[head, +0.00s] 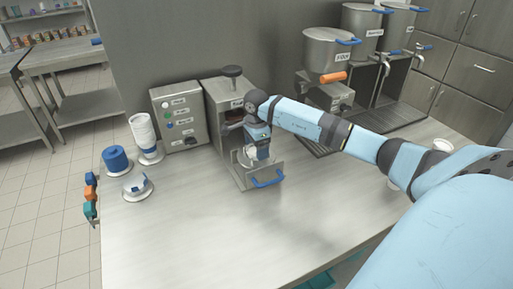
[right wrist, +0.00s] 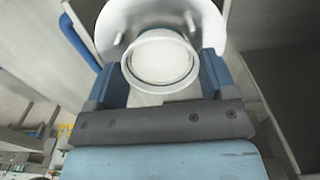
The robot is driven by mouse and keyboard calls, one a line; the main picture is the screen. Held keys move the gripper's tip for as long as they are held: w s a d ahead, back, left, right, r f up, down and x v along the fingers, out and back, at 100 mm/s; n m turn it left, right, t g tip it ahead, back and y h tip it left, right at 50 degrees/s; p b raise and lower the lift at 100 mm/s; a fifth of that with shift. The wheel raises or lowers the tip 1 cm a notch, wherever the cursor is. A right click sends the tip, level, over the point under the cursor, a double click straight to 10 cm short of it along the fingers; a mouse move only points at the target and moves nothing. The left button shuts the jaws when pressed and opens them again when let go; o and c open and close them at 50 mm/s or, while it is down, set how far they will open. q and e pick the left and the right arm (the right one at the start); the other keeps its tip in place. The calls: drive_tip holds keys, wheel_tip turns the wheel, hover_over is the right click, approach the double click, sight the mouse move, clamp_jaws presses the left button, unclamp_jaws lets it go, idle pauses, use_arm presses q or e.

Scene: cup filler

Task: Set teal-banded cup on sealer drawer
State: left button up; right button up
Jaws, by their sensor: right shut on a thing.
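The sealer (head: 213,106) is a grey metal box with a dark knob on top. Its drawer (head: 240,179) is pulled out at the front and has a blue handle (head: 267,180). My right gripper (head: 250,158) points down over the drawer and is shut on a white cup (head: 244,158). In the right wrist view the cup (right wrist: 160,62) sits between the two blue fingers, above a pale round plate (right wrist: 112,20). My left gripper is not in view.
A control box (head: 180,117), a stack of white cups (head: 144,134), a blue roll (head: 116,159) and a white dish (head: 137,187) stand to the left. Labelled pots (head: 330,53) stand behind on the right. The front of the table (head: 210,235) is clear.

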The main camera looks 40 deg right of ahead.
drive_tip(key=shift+f, duration=0.4)
drive_tip(key=o, duration=1)
drive_tip(key=shift+r, duration=0.15)
wheel_tip(320, 180, up, 12)
drive_tip(key=shift+f+b, duration=0.1)
drive_tip(key=shift+b, duration=0.45)
